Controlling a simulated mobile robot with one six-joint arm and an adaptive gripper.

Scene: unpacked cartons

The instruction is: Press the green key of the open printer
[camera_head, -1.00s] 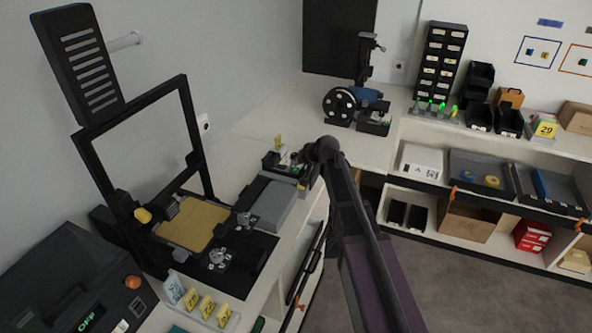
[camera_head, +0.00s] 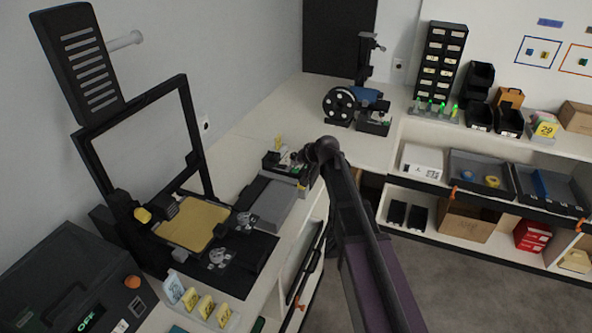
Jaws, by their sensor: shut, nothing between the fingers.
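The open-frame printer (camera_head: 203,140) stands on the bench at the left, with a tall black frame and a yellow bed (camera_head: 197,222) low in front. I cannot make out a green key on it. My dark arm rises from the lower right to a rounded joint near the middle of the picture. My gripper cannot be told apart beyond that joint, so its fingers are not seen. The arm is right of the printer, with a gap between them, and hides part of the bench edge.
An enclosed black printer (camera_head: 75,270) with a green OFF display and an orange knob fills the lower left. Yellow number cards (camera_head: 207,307) stand at the bench front. A grey box (camera_head: 272,203) lies right of the bed. Shelves (camera_head: 480,195) with trays line the right.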

